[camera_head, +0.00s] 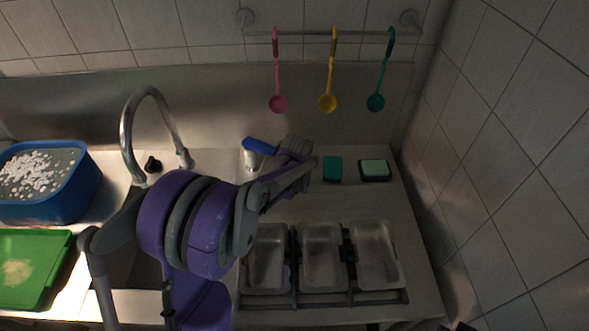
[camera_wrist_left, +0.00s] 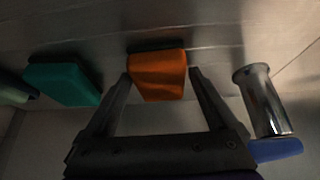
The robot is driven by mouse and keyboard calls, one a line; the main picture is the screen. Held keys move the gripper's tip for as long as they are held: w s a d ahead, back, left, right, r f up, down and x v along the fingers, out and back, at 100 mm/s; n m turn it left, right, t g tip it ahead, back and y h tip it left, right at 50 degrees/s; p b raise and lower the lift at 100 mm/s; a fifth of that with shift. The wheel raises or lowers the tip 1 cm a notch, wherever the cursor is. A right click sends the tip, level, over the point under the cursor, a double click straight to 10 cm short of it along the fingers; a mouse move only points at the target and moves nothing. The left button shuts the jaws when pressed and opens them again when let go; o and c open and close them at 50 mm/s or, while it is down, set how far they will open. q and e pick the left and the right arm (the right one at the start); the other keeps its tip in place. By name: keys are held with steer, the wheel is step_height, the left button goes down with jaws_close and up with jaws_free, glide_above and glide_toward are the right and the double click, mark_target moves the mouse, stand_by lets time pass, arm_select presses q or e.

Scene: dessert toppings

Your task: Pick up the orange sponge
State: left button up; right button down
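The orange sponge (camera_wrist_left: 157,75) shows in the left wrist view, standing on the metal counter close to the back. In the head view it is hidden behind my left gripper. My left gripper (camera_head: 300,172) reaches to the back of the counter. In the left wrist view its two fingers (camera_wrist_left: 160,78) are open, one on each side of the sponge. The fingertips are close to its sides; I cannot tell whether they touch. My right gripper is not in view.
A teal sponge (camera_head: 332,168) and a dark dish with a pale green block (camera_head: 374,170) stand right of my gripper. A metal cylinder with a blue top (camera_wrist_left: 262,100) stands on the other side. A rack of metal trays (camera_head: 322,256) is in front. A faucet (camera_head: 128,135) stands left.

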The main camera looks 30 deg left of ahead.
arm_select(q)
steer(key=c, duration=1)
